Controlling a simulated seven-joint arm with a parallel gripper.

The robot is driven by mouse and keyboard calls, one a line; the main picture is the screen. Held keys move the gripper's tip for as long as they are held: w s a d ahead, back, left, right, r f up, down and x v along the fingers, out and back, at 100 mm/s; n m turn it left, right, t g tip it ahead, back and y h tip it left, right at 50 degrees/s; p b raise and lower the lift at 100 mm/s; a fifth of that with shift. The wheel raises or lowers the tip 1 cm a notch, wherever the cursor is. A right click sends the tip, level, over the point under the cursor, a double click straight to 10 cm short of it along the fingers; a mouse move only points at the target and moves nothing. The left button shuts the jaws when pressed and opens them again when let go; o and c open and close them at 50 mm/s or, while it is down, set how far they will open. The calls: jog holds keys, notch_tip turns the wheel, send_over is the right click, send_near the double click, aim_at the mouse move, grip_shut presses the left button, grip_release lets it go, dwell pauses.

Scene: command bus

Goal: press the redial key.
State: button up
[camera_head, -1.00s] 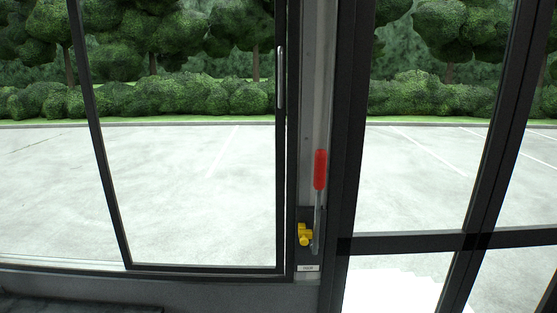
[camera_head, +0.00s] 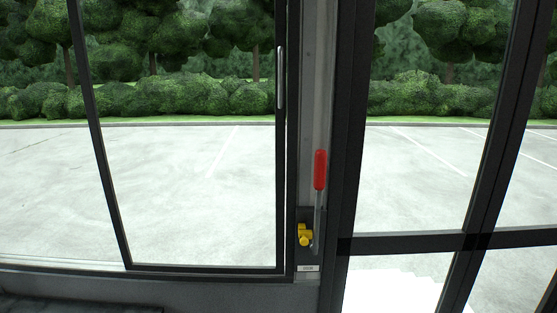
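No redial key or phone shows in the head view. My gripper is not in view.
A lever with a red handle (camera_head: 320,170) stands upright on the pillar between the windows. A yellow fitting (camera_head: 305,235) sits at its base, above a small pale label (camera_head: 308,268). A dark-framed window (camera_head: 190,190) is at left and a glazed door (camera_head: 415,180) at right.

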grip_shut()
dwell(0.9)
